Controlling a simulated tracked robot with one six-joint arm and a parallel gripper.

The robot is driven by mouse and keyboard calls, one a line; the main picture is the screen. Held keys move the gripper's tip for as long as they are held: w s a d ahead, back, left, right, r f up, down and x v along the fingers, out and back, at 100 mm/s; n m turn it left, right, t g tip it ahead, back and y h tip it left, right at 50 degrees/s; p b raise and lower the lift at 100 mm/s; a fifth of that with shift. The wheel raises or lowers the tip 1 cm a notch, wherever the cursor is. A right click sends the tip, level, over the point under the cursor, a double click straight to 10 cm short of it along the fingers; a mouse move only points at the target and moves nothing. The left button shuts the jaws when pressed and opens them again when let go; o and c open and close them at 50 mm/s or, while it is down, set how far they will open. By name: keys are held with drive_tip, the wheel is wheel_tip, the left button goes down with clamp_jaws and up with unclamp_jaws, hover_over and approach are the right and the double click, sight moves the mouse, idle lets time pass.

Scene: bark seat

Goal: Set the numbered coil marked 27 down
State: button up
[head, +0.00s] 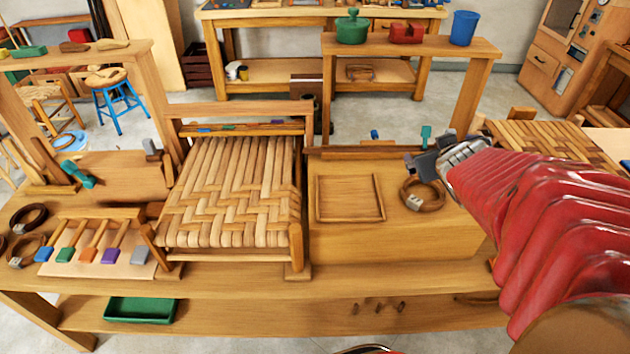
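A dark brown coil (434,204) with a small white tag is at the right part of the bench, just right of a shallow square wooden tray (319,200). The number on its tag is too small to read. My gripper (422,168) is at the coil's far rim, reaching in from the right, and its grey fingers cover part of that rim. I cannot tell whether the fingers grip the coil, or whether it rests on the bench or hangs just above it. Two other dark coils, one (29,218) behind the other (24,252), lie at the far left.
A woven bark seat (230,190) in a wooden frame stands left of the tray. A rack with several coloured blocks (64,255) is at the left. A raised shelf (385,46) holds a green pot, a red item and a blue cup. Bench surface in front of the coil is clear.

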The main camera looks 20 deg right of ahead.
drive_tip(key=s+a+g+y, duration=0.1)
drive_tip(key=s+a, duration=0.3)
drive_tip(key=a, duration=0.5)
drive_tip(key=s+a+g+y, duration=0.2)
drive_tip(key=s+a, duration=0.3)
drive_tip(key=a, duration=0.5)
drive_tip(key=s+a+f+g+y, duration=0.1)
drive_tip(key=s+a+y, duration=0.2)
drive_tip(key=a, duration=0.6)
drive_tip(key=shift+s+a+n+g, duration=0.2)
drive_tip(key=shift+s+n+g, duration=0.15)
drive_tip(key=shift+s, duration=0.4)
drive_tip(key=shift+f, duration=0.1)
drive_tip(key=shift+c, duration=0.5)
